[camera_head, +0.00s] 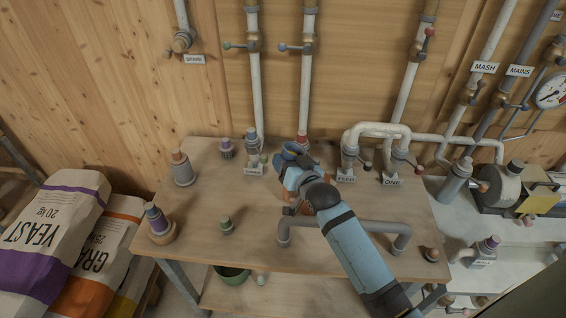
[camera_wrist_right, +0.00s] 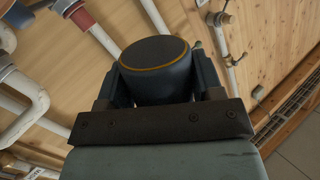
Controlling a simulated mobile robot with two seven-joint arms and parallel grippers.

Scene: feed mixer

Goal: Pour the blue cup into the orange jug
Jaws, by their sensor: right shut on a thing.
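My right gripper (camera_head: 292,165) reaches in from the lower right over the wooden table. It is shut on the blue cup (camera_wrist_right: 155,75), a dark blue round body with a thin orange ring around its dark end face. Both fingers flank the cup in the right wrist view (camera_wrist_right: 158,88). In the head view the blue cup (camera_head: 291,149) shows only in part at the gripper's tip, above the table; its contents are hidden. I cannot clearly make out an orange jug. A small orange patch (camera_head: 288,210) shows beside my forearm, mostly hidden by it. My left gripper is not in view.
The wooden table (camera_head: 190,225) carries several small capped fittings, such as a grey one with an orange-brown top (camera_head: 182,168). A grey pipe loop (camera_head: 286,232) passes under my forearm. White pipes (camera_head: 305,85) stand behind. The table's left middle has free room.

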